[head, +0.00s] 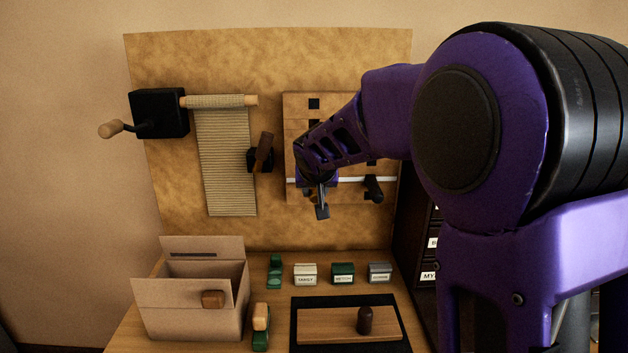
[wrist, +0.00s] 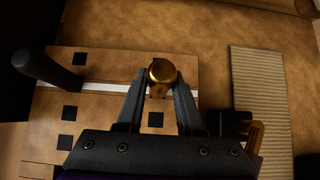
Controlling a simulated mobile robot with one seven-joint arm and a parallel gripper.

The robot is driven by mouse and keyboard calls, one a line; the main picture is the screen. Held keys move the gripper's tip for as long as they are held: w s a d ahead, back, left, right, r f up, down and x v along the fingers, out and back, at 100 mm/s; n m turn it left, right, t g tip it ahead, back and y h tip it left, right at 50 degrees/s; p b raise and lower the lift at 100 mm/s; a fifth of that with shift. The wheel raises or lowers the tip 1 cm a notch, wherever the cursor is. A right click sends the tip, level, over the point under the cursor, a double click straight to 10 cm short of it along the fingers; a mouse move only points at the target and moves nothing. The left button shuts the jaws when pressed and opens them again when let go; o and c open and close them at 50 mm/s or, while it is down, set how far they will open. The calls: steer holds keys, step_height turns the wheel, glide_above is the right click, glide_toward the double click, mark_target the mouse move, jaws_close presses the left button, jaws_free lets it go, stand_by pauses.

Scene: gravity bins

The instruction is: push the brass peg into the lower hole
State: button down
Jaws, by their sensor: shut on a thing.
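The brass peg (wrist: 162,71) is between the fingertips of my gripper (wrist: 160,84) in the wrist view, its round end showing. My gripper is shut on it, in front of a wooden panel (wrist: 110,105) with square dark holes. One hole (wrist: 155,119) shows between the fingers, and another (wrist: 80,58) lies past a white strip. Whether the peg is inside a hole cannot be told. In the head view my gripper (head: 320,205) is at the lower part of the panel (head: 293,130); the peg is hidden there, and an upper hole (head: 314,103) shows.
A dark handle (head: 373,188) sticks out at the panel's lower right. A brown lever (head: 264,152) stands left of the panel, beside a hanging ribbed cloth (head: 228,160). Below are an open cardboard box (head: 190,320), small labelled boxes (head: 343,273) and a black tray (head: 350,346).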

steer(key=shift+w, duration=0.45)
stand_by(0.4)
steer(key=shift+c, duration=2.3)
jaws_free()
steer(key=shift+r, duration=0.1)
